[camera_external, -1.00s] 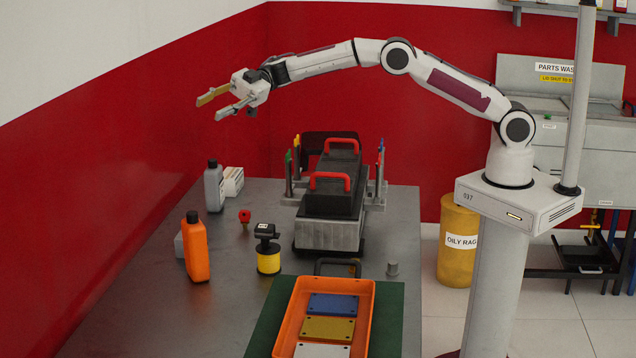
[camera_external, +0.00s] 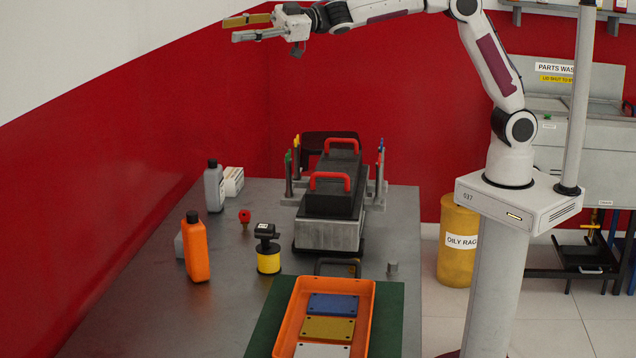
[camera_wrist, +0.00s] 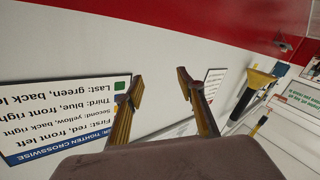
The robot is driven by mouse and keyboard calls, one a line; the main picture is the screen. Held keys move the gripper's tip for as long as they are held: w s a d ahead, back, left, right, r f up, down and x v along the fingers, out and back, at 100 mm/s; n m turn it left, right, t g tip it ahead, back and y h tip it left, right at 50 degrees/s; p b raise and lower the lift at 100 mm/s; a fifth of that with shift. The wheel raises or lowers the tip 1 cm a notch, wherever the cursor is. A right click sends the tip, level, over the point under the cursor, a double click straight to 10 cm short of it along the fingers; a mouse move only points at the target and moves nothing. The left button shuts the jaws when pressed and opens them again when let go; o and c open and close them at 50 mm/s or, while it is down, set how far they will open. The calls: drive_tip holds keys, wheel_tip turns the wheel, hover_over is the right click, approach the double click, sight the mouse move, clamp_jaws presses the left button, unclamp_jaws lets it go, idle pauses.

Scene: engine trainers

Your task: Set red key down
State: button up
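A small red-topped piece (camera_external: 245,216), which looks like the red key, stands on the grey table left of the engine block (camera_external: 328,236). Its fine shape is too small to tell. Green- and yellow-topped posts (camera_external: 290,170) stand at the block's left side, and blue- and red-topped posts (camera_external: 380,165) at its right. My gripper (camera_external: 231,29) is high above the table at the upper left, far from the red piece. In the wrist view its fingers (camera_wrist: 160,75) are wide apart with nothing between them.
An orange bottle (camera_external: 197,250), a grey bottle (camera_external: 214,188) and a black-and-yellow can (camera_external: 268,252) stand near the red piece. An orange tray (camera_external: 366,318) holds coloured plates at the front. A tightening-order sign (camera_wrist: 70,115) shows in the wrist view.

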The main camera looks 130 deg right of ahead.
drive_tip(key=s+a+f+m+g+h, duration=0.1)
drive_tip(key=s+a+m+g, duration=0.1)
drive_tip(key=s+a, duration=0.55)
drive_tip(key=s+a+f+m+g+h, duration=0.15)
drive_tip(key=s+a, duration=0.25)
drive_tip(key=s, duration=0.6)
drive_tip(key=s+a+f+g+y, duration=0.1)
drive_tip(key=s+a+f+g, duration=0.1)
drive_tip(key=s+a+f, duration=0.4)
drive_tip(key=s+a+f+g+y, duration=0.2)
drive_tip(key=s+a+f, duration=0.4)
drive_tip(key=s, duration=0.9)
drive_tip(key=s+a+f+g+y, duration=0.2)
drive_tip(key=s+a+f+g, duration=0.2)
drive_tip(key=s, duration=0.7)
wheel_tip(320, 180, down, 5)
drive_tip(key=shift+s+a+r+n, duration=0.1)
drive_tip(key=shift+s+a+n, duration=0.25)
drive_tip(key=shift+a, duration=0.65)
drive_tip(key=shift+c, duration=0.4)
